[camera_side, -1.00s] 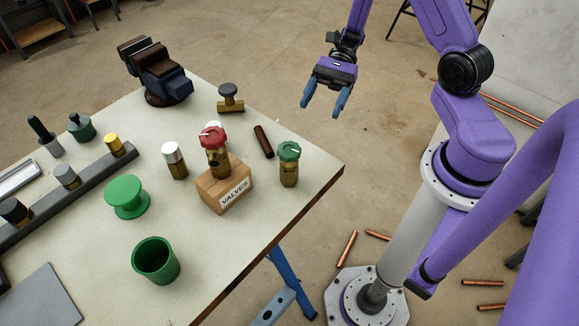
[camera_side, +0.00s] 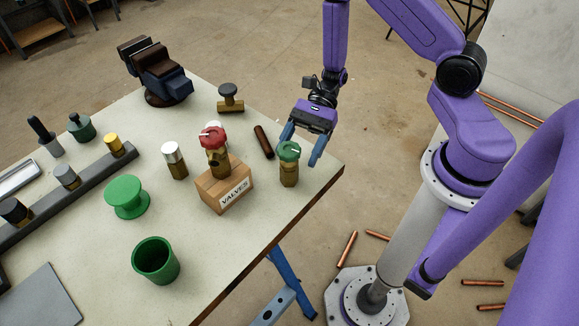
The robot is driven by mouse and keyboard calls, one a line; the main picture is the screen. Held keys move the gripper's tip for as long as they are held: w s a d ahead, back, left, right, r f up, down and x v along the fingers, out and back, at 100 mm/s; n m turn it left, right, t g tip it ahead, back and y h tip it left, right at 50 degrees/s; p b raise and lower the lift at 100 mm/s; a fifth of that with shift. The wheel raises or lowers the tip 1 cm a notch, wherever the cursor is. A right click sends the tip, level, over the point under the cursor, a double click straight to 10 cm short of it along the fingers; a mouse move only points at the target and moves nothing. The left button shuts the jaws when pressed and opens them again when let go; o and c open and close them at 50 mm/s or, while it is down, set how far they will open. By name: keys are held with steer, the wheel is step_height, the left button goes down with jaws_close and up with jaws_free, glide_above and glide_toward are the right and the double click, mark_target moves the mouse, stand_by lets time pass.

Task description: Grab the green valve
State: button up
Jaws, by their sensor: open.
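The green valve (camera_side: 288,164) stands upright near the table's right corner, with a green cap on a brass body. My gripper (camera_side: 302,148) is open, with blue fingers pointing down. In the picture one finger shows at the upper left of the green cap and the other at its right. I cannot tell from this view whether the fingers are level with the cap or touch it.
A wooden VALVES box (camera_side: 224,190) with a red-capped valve (camera_side: 215,150) stands left of the green valve. A dark brown rod (camera_side: 263,142) lies close behind it. A white-capped valve (camera_side: 175,160), green spool (camera_side: 127,197) and green cup (camera_side: 156,261) stand further left.

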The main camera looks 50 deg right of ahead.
mark_target(289, 167)
steer(key=x, duration=0.5)
steer(key=shift+r, duration=0.15)
jaws_close()
